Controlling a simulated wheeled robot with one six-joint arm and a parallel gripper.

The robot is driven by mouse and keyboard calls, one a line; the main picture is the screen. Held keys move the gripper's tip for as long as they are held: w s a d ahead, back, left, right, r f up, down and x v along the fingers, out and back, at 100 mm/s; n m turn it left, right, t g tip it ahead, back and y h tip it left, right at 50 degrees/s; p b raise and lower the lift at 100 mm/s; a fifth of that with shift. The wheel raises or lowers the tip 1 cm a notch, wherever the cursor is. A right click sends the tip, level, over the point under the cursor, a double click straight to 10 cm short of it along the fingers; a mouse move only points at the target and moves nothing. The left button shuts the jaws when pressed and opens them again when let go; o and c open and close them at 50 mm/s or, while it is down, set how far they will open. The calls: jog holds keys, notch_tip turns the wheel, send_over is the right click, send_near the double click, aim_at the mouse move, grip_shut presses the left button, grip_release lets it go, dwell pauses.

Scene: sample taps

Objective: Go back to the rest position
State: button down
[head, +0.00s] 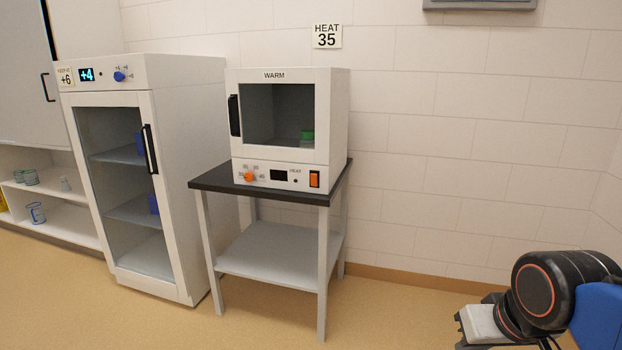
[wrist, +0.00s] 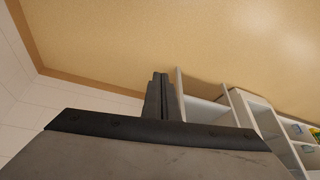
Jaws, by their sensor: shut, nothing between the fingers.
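My gripper (wrist: 161,97) shows in the wrist view with its two dark fingers together and nothing between them. It points over the tan floor, apart from the furniture. In the head view my arm's black and blue wrist part and pale gripper body (head: 482,326) show at the lower right corner; the fingertips are not clear there.
A white WARM oven (head: 337,120) with a shut door stands on a dark-topped table (head: 210,183). A white fridge (head: 180,160) showing +4 stands left of it, its door shut. Open shelves (head: 75,222) hold glassware at far left. Floor (head: 400,310) right of the table is clear.

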jog(key=shift+s+d+f, duration=0.25)
jog(key=shift+s+f, duration=0.15)
jog(key=shift+s, duration=0.1)
jog(key=shift+s+d+f, duration=0.25)
jog(key=shift+s+f, duration=0.1)
jog(key=shift+s, duration=0.1)
